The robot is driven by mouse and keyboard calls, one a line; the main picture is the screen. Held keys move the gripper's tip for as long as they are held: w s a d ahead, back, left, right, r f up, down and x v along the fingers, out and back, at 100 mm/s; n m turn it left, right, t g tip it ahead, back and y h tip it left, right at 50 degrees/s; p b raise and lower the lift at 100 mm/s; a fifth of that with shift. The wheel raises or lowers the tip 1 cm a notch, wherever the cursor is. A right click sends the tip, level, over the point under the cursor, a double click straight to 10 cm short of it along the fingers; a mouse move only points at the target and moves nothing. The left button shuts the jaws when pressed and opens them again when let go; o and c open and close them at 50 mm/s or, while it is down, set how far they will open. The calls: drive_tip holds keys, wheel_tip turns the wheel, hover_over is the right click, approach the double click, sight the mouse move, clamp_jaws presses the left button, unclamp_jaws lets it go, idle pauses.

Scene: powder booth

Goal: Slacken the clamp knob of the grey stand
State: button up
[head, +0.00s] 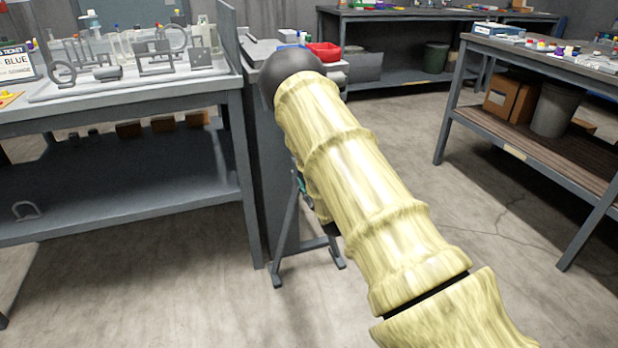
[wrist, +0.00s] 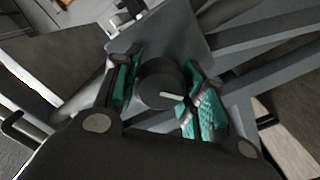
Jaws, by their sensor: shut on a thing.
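The grey stand (head: 283,245) rises from splayed feet on the floor beside the left bench in the head view. Its dark round clamp knob (wrist: 157,80) shows in the middle of the wrist view, with a pale pointer line on its face. My gripper (wrist: 163,92) has its teal pads on either side of the knob and is shut on it. In the head view my yellow-sleeved arm covers the knob and most of my gripper; only a bit of teal shows beside the stand's post.
The left grey bench (head: 120,103) stands close to the stand and carries metal fixtures and glassware. A red bin (head: 323,52) sits behind my arm. A right bench (head: 540,50) has boxes beneath. The floor between is clear.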

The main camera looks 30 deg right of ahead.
drive_tip(key=n+p, duration=0.1)
drive_tip(key=n, duration=0.5)
drive_tip(key=shift+a+f, duration=0.1)
drive_tip(key=shift+a, duration=0.05)
drive_tip(key=n, duration=0.5)
drive_tip(key=shift+n, duration=0.5)
drive_tip(key=o, duration=1)
drive_tip(key=shift+o, duration=0.2)
drive_tip(key=v, duration=1.2)
